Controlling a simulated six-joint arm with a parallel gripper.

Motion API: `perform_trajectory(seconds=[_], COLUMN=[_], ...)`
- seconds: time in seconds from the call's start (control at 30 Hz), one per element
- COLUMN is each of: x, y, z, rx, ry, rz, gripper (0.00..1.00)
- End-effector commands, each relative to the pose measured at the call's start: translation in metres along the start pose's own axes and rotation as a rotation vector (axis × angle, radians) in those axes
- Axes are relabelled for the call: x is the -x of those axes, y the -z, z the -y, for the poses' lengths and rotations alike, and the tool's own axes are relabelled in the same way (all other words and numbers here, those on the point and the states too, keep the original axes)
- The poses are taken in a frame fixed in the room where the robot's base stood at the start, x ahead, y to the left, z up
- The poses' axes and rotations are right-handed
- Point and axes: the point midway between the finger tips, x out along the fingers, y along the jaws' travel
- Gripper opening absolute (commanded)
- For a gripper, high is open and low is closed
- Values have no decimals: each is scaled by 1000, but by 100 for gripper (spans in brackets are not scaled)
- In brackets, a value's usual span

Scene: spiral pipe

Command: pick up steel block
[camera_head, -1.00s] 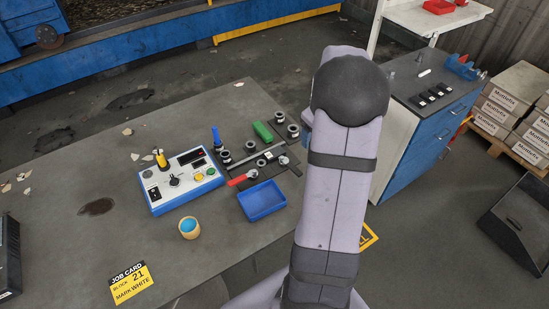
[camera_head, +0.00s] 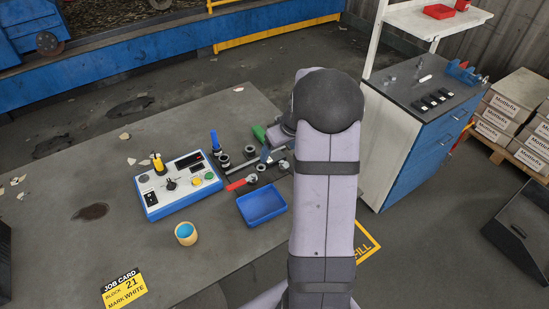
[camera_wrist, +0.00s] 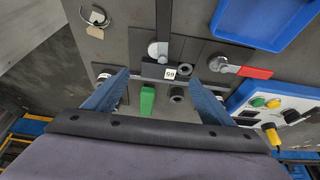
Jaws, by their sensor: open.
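A dark block with a white number tag, which looks like the steel block (camera_wrist: 152,71), lies on the dark plate in the wrist view. My gripper (camera_wrist: 156,77) is open, with its two blue fingers spread to the left and right of the block. Nothing is held between them. The height of the fingertips above the block is hard to tell. In the head view my arm covers the right part of the fixtures, and the block cannot be made out clearly there.
A green block (camera_wrist: 147,99) and dark round collars sit close to the block. A red-handled clamp (camera_wrist: 255,72) and a blue tray (camera_head: 262,204) are nearby. The table's left part is mostly clear.

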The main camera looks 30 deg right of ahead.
Motion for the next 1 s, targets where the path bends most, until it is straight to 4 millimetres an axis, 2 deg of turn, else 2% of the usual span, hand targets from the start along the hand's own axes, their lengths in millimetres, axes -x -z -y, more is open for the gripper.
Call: perform_trajectory(seconds=[0.17,0.53,0.9,0.93,1.0], x=[-8,-45,-52,-52,-52], y=[1,2,2,2,2], z=[0,-2,-2,-2,-2], rx=[0,0,1,1,0], ry=[2,1,0,0,0], rz=[2,2,0,0,0], gripper=[77,77,77,72,55])
